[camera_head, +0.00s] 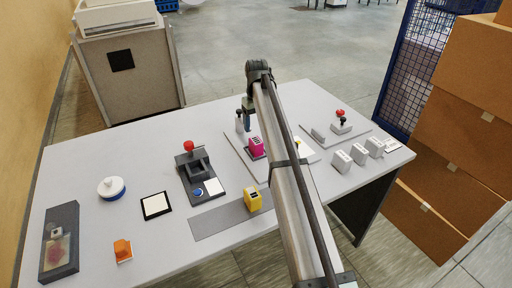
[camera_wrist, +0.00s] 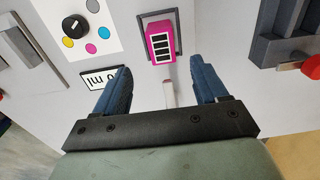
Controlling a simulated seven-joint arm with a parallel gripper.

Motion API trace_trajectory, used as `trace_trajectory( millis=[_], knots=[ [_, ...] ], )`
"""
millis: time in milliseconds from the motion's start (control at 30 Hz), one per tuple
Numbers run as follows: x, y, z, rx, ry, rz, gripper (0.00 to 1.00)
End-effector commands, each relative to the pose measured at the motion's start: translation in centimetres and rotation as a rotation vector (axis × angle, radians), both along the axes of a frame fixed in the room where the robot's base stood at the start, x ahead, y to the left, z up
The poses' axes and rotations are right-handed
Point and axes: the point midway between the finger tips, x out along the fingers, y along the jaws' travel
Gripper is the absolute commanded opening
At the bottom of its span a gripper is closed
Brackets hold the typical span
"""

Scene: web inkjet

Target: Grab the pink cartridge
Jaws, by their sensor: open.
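The pink cartridge (camera_head: 256,146) stands on a grey plate near the middle of the table, behind and left of my arm. In the wrist view the pink cartridge (camera_wrist: 158,46) shows a black striped label and sits in a dark-rimmed square spot. My gripper (camera_wrist: 158,66) is open, with its two blue fingers apart and nothing between them at the tips. The cartridge lies just beyond the fingertips, roughly centred in the gap, and apart from them. In the head view my gripper (camera_head: 246,112) is partly hidden by my wrist, above the table's far side.
A yellow cartridge (camera_head: 253,200) stands on a grey strip, and an orange one (camera_head: 122,250) lies at front left. A black device with a red knob (camera_head: 189,147) stands left of the pink cartridge. Several grey blocks (camera_head: 358,153) stand at right. Free table lies between.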

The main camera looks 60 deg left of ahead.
Motion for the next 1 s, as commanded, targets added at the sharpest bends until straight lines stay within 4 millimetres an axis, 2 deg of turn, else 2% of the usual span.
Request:
trace_trajectory(
  millis=[100, 300, 567, 833, 1000],
  knots=[
    [0.0, -0.1, -2.2, -0.001, 0.000, -0.001, 0.72],
    [0.0, -0.1, -5.1, 0.000, 0.000, -0.001, 0.72],
    [-0.1, -0.1, -6.4, 0.000, 0.000, -0.001, 0.72],
    [-0.3, -0.1, -9.8, -0.001, 0.000, -0.002, 0.72],
    [-0.3, 0.0, -10.8, 0.001, 0.000, -0.002, 0.72]
  ],
)
